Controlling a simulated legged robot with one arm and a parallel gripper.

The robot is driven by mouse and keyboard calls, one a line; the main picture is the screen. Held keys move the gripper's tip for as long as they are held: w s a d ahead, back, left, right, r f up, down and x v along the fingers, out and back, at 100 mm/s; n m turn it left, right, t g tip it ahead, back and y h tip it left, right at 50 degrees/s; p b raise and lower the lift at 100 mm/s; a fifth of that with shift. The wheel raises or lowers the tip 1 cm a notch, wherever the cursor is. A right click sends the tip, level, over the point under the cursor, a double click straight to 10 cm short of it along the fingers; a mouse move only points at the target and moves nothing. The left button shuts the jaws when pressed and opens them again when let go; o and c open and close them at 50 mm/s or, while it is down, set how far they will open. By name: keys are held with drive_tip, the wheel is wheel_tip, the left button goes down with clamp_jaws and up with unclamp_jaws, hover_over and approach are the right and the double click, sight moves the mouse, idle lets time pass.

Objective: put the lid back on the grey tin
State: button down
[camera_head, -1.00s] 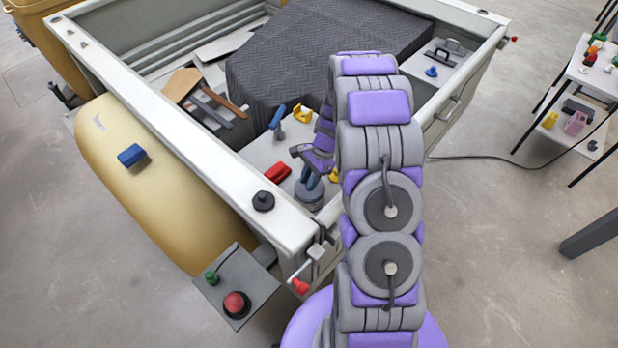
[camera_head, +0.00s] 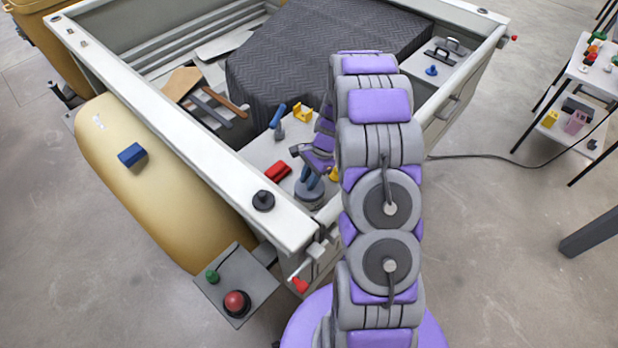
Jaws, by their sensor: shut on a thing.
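A grey round tin (camera_head: 308,194) stands in the near corner of the large open box, on a light shelf. My gripper (camera_head: 309,180) is directly above it, with its blue-grey fingers pointing down at its top. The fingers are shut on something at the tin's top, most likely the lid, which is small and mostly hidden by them. I cannot tell whether the lid is seated on the tin or just above it. My arm covers the area to the right of the tin.
A red block (camera_head: 278,172), a blue-handled tool (camera_head: 277,122) and a yellow piece (camera_head: 302,113) lie near the tin. The box's pale rim (camera_head: 215,163) runs close by, with a black knob (camera_head: 263,200) on it. A dark quilted cover (camera_head: 310,60) fills the box's middle.

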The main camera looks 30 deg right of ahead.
drive_tip(key=c, duration=0.8)
unclamp_jaws()
drive_tip(key=o, duration=0.4)
drive_tip(key=shift+o, duration=0.2)
drive_tip(key=shift+r, duration=0.1)
drive_tip(key=shift+r+p, duration=1.65)
drive_tip(key=shift+r, duration=1.75)
drive_tip(key=shift+c, duration=0.5)
clamp_jaws()
